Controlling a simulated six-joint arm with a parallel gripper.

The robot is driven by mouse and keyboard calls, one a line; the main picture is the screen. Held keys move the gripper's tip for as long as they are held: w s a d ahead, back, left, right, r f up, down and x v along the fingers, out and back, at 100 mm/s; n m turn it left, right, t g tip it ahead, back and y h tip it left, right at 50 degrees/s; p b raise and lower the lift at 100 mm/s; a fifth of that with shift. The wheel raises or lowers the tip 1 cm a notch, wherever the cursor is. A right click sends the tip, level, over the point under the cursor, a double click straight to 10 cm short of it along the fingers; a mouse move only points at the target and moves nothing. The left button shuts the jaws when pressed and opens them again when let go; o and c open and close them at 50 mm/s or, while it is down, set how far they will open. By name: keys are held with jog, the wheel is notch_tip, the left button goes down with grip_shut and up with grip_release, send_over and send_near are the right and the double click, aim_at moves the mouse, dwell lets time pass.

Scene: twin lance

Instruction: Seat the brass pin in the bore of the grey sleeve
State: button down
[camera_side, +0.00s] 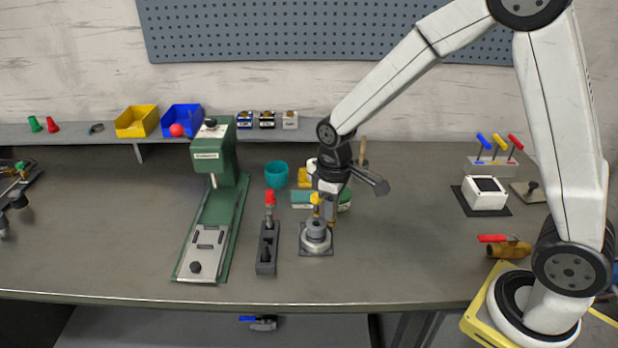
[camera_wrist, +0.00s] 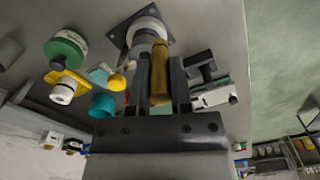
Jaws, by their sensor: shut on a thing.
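The brass pin (camera_wrist: 160,78) is held between the two fingers of my gripper (camera_wrist: 160,82) in the wrist view. In the side view my gripper (camera_side: 328,203) is low over the bench with the brass pin (camera_side: 332,214) below it. The grey sleeve (camera_side: 316,234) stands upright on a dark square base plate (camera_side: 327,251), just left of and below the pin. In the wrist view the sleeve (camera_wrist: 144,42) is past the pin's far end, slightly left, partly covered by it. The bore is hidden, and I cannot tell whether pin and sleeve touch.
A dark block with a red-topped piece (camera_side: 267,245) stands close left of the sleeve, and a green press (camera_side: 216,185) stands farther left. A teal cup (camera_side: 276,174) and several small items are behind. The bench right of the sleeve is clear up to a white box (camera_side: 485,195).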

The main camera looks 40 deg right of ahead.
jog(key=d+m, duration=0.1)
jog(key=m, duration=0.1)
jog(key=d+f+m, duration=0.1)
jog(key=m, duration=0.1)
jog(key=shift+w+d, duration=0.2)
jog(key=shift+s+d+r, duration=0.1)
jog(key=s+d+r+m, duration=0.1)
jog(key=s+d, duration=0.2)
jog(key=s, duration=0.3)
jog(key=s+d+r+m, duration=0.1)
jog(key=s+d, duration=0.2)
jog(key=s, duration=0.4)
jog(key=shift+r+m, duration=0.3)
jog(key=shift+r, duration=0.1)
jog(key=shift+w, duration=0.1)
jog(key=shift+w+d+f, duration=0.35)
jog(key=shift+w+f, duration=1.2)
jog(key=shift+w, duration=0.65)
jog(key=shift+w+d+f, duration=0.4)
jog(key=shift+w+f, duration=1.15)
jog(key=shift+w, duration=0.65)
jog(key=shift+w+d+f, duration=0.35)
jog(key=shift+w+f, duration=1.2)
jog(key=shift+w, duration=0.65)
